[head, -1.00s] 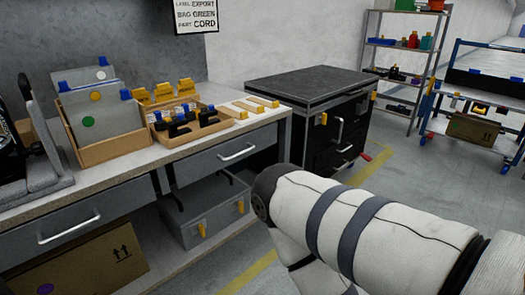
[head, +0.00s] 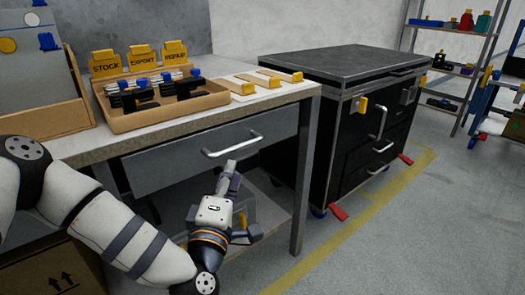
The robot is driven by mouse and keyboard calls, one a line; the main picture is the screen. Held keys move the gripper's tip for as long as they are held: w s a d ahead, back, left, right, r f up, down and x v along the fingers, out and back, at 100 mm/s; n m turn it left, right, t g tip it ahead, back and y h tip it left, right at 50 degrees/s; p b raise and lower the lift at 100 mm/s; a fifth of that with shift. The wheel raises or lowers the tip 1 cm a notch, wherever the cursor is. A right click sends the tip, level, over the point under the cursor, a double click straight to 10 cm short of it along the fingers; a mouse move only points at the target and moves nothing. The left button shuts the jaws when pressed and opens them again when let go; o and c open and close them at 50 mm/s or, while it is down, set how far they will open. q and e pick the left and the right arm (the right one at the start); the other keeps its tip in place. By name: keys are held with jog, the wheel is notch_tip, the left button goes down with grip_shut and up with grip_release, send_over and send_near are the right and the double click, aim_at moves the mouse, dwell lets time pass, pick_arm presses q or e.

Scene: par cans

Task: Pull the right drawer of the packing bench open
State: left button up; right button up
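The packing bench (head: 180,135) has a grey right drawer (head: 175,168) under its top, with a pale bar handle (head: 232,146). The drawer front looks flush with the bench, so it appears shut. My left gripper (head: 230,171) is just below the handle, its fingertips pointing up at the bar. I cannot tell whether the fingers touch the bar or how far apart they are. My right gripper is not in view.
On the bench stand a wooden tray (head: 165,113) with dark blue-topped items and yellow-tagged strips (head: 270,78). A black drawer cabinet (head: 345,125) stands right of the bench. The bench leg (head: 302,180) is close right of my gripper. Open floor (head: 400,240) lies at the right.

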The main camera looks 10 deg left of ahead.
aim_at(238, 150)
pick_arm(q)
jog(key=w, duration=0.3)
jog(key=w+r+b, duration=0.1)
jog(key=w, duration=0.2)
jog(key=w+a, duration=0.1)
jog(key=w, duration=0.2)
jog(key=shift+w+a+r, duration=0.1)
jog(key=shift+w+r, duration=0.05)
jog(key=shift+w, duration=0.2)
grip_shut()
